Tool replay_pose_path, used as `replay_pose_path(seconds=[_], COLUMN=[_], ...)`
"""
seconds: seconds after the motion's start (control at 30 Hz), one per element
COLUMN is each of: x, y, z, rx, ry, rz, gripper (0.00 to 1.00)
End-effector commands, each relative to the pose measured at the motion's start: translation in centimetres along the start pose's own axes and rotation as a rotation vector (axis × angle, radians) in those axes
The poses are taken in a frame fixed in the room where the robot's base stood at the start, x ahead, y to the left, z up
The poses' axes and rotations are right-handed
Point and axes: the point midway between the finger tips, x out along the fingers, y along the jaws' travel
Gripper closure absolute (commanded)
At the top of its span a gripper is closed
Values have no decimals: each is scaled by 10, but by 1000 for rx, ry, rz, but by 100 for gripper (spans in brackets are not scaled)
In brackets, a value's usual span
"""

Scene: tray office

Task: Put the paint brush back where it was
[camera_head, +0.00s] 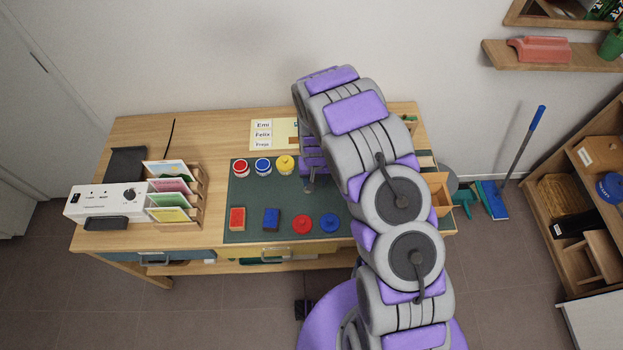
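I cannot make out a paint brush in this view; my arm covers part of the desk. My gripper (311,187) points down over the dark green mat (255,196), just right of the paint pots. Its fingers are small and partly hidden, so I cannot tell whether they are open or hold anything. A red paint pot (240,168), a blue paint pot (263,167) and a yellow paint pot (285,165) stand in a row along the mat's back edge.
On the mat's front lie a red block (237,218), a blue block (271,219), a red round piece (302,224) and a blue round piece (330,223). A card rack (196,196) and white device (105,200) stand left. A name sheet (264,134) lies behind.

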Motion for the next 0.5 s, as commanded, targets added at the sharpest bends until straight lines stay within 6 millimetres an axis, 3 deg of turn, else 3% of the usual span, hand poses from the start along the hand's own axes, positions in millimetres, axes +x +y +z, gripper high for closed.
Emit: replay_pose_path(seconds=[0.27, 0.5], x=[-32, -80], y=[-12, -7], z=[-1, -2], rx=[-3, -2], ry=[5, 6], rz=[14, 7], gripper=[50, 50])
